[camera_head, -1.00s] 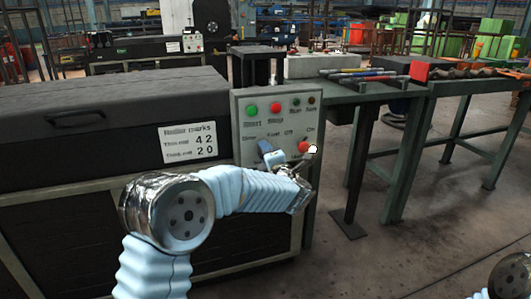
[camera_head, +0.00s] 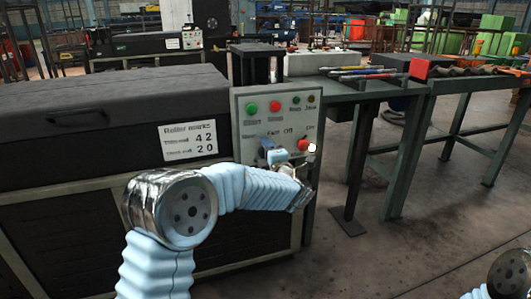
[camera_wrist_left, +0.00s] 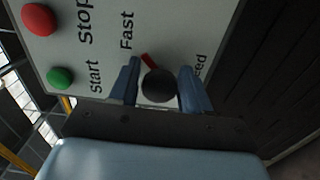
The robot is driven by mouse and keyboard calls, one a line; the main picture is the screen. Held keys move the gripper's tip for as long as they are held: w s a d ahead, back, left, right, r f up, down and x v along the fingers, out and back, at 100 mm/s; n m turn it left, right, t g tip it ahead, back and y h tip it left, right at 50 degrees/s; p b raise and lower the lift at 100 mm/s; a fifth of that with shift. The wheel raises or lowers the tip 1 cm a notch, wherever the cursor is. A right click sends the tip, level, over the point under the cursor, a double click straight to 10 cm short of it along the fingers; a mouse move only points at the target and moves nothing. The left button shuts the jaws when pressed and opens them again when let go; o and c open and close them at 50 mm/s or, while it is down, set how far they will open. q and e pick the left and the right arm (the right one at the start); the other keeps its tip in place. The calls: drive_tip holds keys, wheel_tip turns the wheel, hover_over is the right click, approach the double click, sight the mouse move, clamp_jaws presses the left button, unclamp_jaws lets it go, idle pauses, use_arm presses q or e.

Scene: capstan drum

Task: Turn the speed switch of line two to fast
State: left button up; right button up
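The grey control panel (camera_head: 242,150) stands at the right end of the dark machine. My left gripper (camera_head: 272,155) is in front of its lower left part, hiding the switch there. In the left wrist view the round black speed switch (camera_wrist_left: 158,86) lies between the two blue fingers of the left gripper (camera_wrist_left: 160,75). The fingers flank it, with a thin gap showing on the left side. Its red pointer (camera_wrist_left: 149,60) points up and left, toward the "Fast" label (camera_wrist_left: 127,30). The right gripper is out of view.
The panel also carries a green start button (camera_head: 252,108), a red stop button (camera_head: 275,106) and a red knob (camera_head: 303,146) close right of my left gripper. A sign (camera_head: 188,139) is on the machine. A green table (camera_head: 345,97) stands to the right.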

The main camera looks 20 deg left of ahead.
use_arm(q)
drive_tip(key=shift+o, duration=1.2)
drive_tip(key=shift+s, duration=0.1)
drive_tip(key=v, duration=1.3)
drive_tip(key=shift+s+d+b, duration=0.2)
drive_tip(key=shift+s+b, duration=0.05)
drive_tip(key=shift+b, duration=0.2)
drive_tip(key=shift+f, duration=0.1)
